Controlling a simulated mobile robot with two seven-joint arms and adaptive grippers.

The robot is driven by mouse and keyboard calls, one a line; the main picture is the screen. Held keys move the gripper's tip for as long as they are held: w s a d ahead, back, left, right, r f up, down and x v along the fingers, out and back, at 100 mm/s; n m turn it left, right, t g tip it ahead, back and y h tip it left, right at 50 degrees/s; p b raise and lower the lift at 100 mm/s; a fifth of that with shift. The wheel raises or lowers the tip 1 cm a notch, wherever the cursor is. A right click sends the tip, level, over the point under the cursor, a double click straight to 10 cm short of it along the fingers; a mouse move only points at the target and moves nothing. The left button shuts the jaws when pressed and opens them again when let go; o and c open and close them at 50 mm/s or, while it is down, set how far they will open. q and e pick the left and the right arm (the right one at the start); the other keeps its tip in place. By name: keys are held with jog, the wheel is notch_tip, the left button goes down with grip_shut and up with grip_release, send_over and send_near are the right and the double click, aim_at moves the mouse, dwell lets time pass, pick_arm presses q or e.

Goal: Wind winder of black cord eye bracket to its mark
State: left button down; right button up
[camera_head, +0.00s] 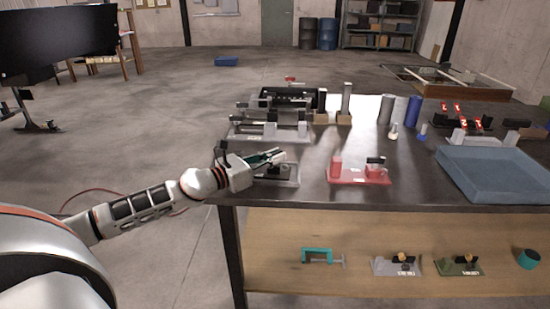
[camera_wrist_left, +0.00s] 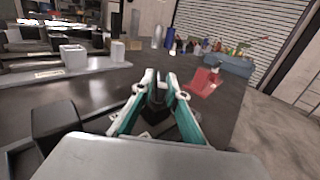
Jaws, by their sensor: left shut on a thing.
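The black cord eye bracket (camera_head: 287,170), black parts on a grey base plate, sits near the table's front left corner. In the left wrist view, a black block of it (camera_wrist_left: 55,122) stands to the left of the fingers. My left gripper (camera_head: 276,155) reaches over the bracket from the left. In the left wrist view, its teal and grey fingers (camera_wrist_left: 158,88) are closed on a small dark part, which I take for the winder. The fingers hide most of the winder, and I cannot make out its mark. My right gripper is not in view.
A red bracket (camera_head: 350,176) stands to the right on the table, with clear tabletop between. Grey fixtures (camera_head: 270,132) stand behind the gripper. A blue tray (camera_head: 495,172) lies at the right. A lower shelf (camera_head: 350,235) holds a teal clamp (camera_head: 318,256) and other brackets.

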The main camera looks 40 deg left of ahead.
pick_arm(q)
jog(key=c, duration=2.2)
grip_release()
jog(key=shift+s, duration=0.1)
jog(key=shift+s+a+f, duration=0.1)
jog(key=shift+s+a, duration=0.1)
jog(key=shift+s, duration=0.3)
jog(key=shift+v, duration=5.4)
